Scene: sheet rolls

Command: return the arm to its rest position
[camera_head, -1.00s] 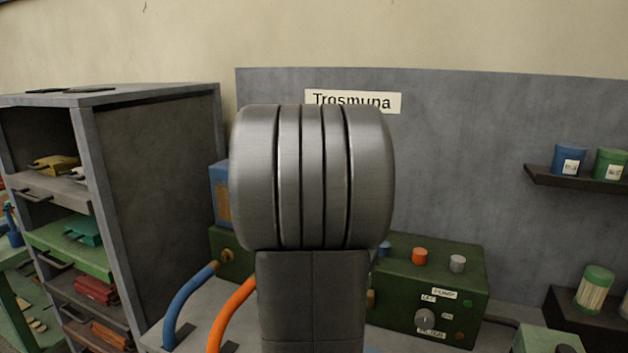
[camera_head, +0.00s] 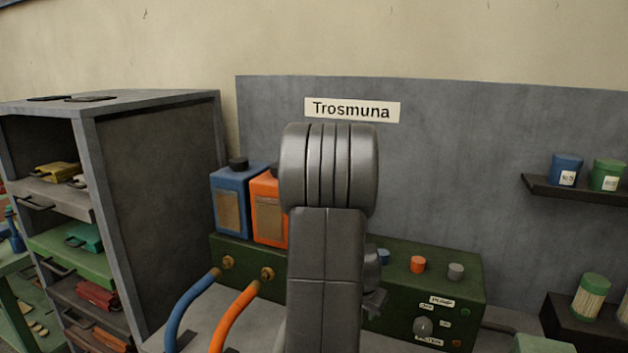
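My own arm stands in the middle of the head view, a grey ribbed joint above a dark grey link. Behind the link's right side, a small grey part shows that looks like a piece of my gripper (camera_head: 375,303). The rest of the gripper is hidden by the arm, so its fingers and anything between them cannot be made out.
Behind the arm is a green pump box (camera_head: 405,300) with knobs. A blue canister (camera_head: 232,205) and an orange canister (camera_head: 265,210) stand at its left, with blue and orange hoses in front. A grey shelf rack (camera_head: 160,190) is left; a wall shelf (camera_head: 575,190) is right.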

